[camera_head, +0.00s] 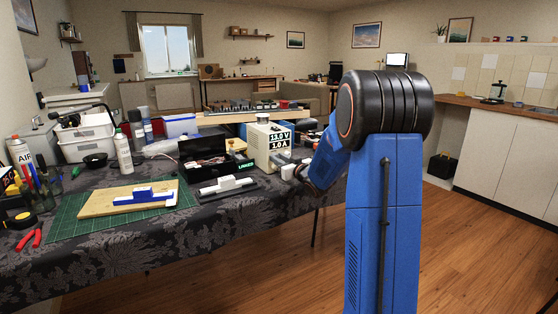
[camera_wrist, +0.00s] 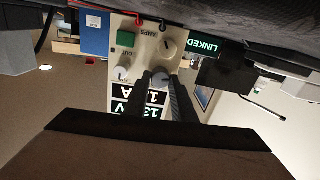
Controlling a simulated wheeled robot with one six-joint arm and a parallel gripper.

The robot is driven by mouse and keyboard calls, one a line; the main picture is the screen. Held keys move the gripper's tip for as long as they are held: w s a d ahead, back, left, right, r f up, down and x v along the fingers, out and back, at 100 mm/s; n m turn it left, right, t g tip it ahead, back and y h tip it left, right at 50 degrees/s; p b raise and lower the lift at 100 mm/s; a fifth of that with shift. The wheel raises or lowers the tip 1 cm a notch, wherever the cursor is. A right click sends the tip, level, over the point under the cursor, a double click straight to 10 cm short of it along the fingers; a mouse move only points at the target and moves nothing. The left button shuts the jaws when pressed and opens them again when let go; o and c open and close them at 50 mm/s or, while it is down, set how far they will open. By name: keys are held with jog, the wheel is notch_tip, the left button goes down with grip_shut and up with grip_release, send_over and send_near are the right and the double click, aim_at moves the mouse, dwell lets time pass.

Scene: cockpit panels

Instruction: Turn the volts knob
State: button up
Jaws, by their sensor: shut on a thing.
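The cream power supply (camera_head: 257,152) stands on the table in the head view, its display (camera_head: 280,142) reading about 13.0 V and 1.0 A. My gripper (camera_head: 297,172) is at its front face. In the wrist view, which is upside down, the front panel (camera_wrist: 145,40) shows a pale round knob (camera_wrist: 160,79) between the two dark fingers of my gripper (camera_wrist: 160,75), shut on it. Its label is hidden, so I cannot read whether it says volts. Another knob (camera_wrist: 168,46) is marked AMPS, and a further small knob (camera_wrist: 122,73) is beside the display.
A black open box (camera_head: 205,155) and a grey block with a white piece (camera_head: 225,186) are left of the supply. A green mat (camera_head: 70,225) with a wooden board is further left.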

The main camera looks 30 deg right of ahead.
jog(key=n, duration=0.6)
jog(key=shift+a, duration=0.1)
jog(key=n, duration=0.4)
jog(key=shift+n, duration=0.3)
dwell(0.4)
jog(key=o, duration=1.1)
jog(key=shift+a, duration=0.1)
jog(key=shift+c, duration=0.2)
jog(key=s, duration=1.7)
jog(key=shift+s+d+r, duration=0.2)
jog(key=shift+d+r, duration=0.05)
jog(key=shift+d, duration=0.2)
jog(key=shift+a+h, duration=0.1)
jog(key=shift+h, duration=0.2)
